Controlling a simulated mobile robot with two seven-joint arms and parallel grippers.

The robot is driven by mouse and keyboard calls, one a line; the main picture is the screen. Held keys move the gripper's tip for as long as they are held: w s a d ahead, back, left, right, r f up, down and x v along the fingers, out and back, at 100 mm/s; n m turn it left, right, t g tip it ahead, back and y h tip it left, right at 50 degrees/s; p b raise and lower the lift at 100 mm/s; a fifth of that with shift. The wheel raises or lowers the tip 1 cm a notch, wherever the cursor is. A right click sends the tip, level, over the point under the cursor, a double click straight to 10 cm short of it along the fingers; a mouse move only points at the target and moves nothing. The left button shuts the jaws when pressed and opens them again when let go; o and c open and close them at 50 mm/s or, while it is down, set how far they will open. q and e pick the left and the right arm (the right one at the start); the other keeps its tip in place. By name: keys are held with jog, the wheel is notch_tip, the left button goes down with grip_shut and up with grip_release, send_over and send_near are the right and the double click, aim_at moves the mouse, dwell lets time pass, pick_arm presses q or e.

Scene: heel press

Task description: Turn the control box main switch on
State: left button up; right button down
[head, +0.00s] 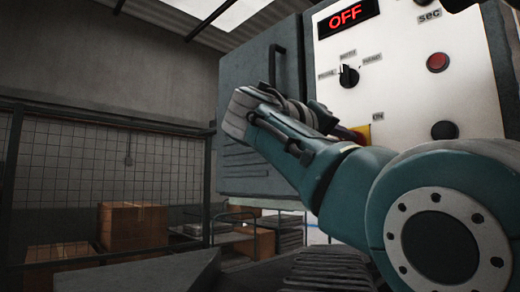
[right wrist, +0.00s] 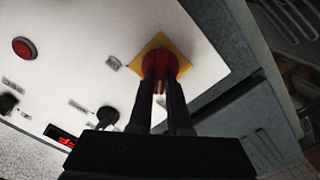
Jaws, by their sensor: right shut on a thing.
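The white control box panel (head: 400,85) fills the upper right of the head view, and its display (head: 348,17) reads OFF in red. The main switch, a red knob (right wrist: 160,58) on a yellow square plate (right wrist: 184,53), is in the upper middle of the right wrist view. In the head view my arm largely covers it, and part of the yellow plate (head: 362,133) shows. My right gripper (right wrist: 163,74) is shut on the red knob, one dark finger on each side. My left gripper is not in view.
The panel also has a black selector knob (head: 348,76), a red button (head: 437,62) and a lower black knob (head: 444,130). A grey cabinet door (head: 255,160) with a dark handle stands left of the panel. Cardboard boxes (head: 132,225) stand by a mesh fence (head: 90,165).

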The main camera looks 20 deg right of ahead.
jog(key=m+b, duration=0.2)
jog(key=m, duration=0.3)
jog(key=m+b, duration=0.3)
jog(key=m, duration=0.3)
jog(key=m+b, duration=0.3)
jog(key=m, duration=0.2)
jog(key=shift+s+d+r+m, duration=0.1)
jog(key=shift+s+m, duration=0.3)
dwell(0.3)
jog(key=c, duration=0.9)
grip_release()
jog(key=shift+o, duration=0.2)
jog(key=b+v, duration=0.4)
jog(key=v, duration=0.6)
